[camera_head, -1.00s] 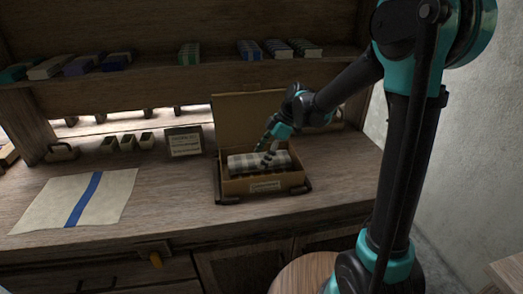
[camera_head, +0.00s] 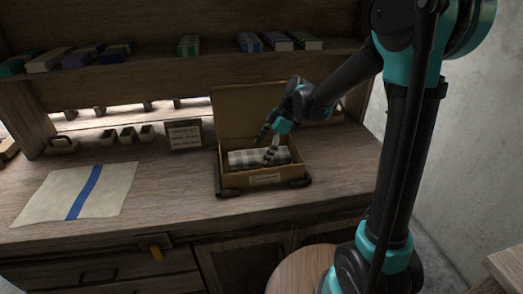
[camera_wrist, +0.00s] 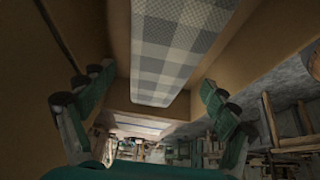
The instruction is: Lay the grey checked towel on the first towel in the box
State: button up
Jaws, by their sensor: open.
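The grey checked towel (camera_head: 250,158) lies folded inside the open cardboard box (camera_head: 262,180). In the wrist view the towel (camera_wrist: 178,45) shows between the box walls (camera_wrist: 265,30). Whether another towel lies under it is hidden. My gripper (camera_head: 268,148) is open, reaching down into the box at the towel's right part. In the wrist view its fingers (camera_wrist: 150,108) stand wide apart on either side of the towel, and I see a gap between them and the cloth.
A cream cloth with a blue stripe (camera_head: 75,196) lies flat on the bench at left. A small sign (camera_head: 185,135) stands left of the box. Small bins (camera_head: 128,134) stand behind. Folded towels (camera_head: 188,46) line the shelf. The bench between cloth and box is clear.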

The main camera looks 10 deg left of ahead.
jog(key=v, duration=1.2)
jog(key=s+d+f+m+t+h, duration=0.1)
jog(key=s+d+f+m, duration=0.1)
jog(key=d+f+m, duration=0.1)
jog(key=s+d+f+m+t, duration=0.1)
jog(key=s+d+f+m, duration=0.1)
jog(key=d+f+m, duration=0.1)
jog(key=s+d+f+m+t+h, duration=0.1)
jog(key=s+d+f+m, duration=0.2)
jog(key=d+m, duration=0.2)
jog(key=shift+s+d+f+h, duration=0.1)
jog(key=shift+d+h, duration=0.2)
jog(key=shift+d, duration=0.35)
jog(key=s+d+f+m+t+h, duration=0.1)
jog(key=s+d+f+m, duration=0.1)
jog(key=s+d+m, duration=0.1)
jog(key=s+d+f+m+t+h, duration=0.1)
jog(key=s+d+f+m, duration=0.2)
jog(key=m, duration=0.1)
jog(key=s+d+f+m+t+h, duration=0.1)
jog(key=s+d+f+m, duration=0.1)
jog(key=s+d+m, duration=0.1)
jog(key=shift+s+d+f+m, duration=0.15)
jog(key=shift+d+f+m, duration=0.2)
jog(key=shift+d, duration=0.2)
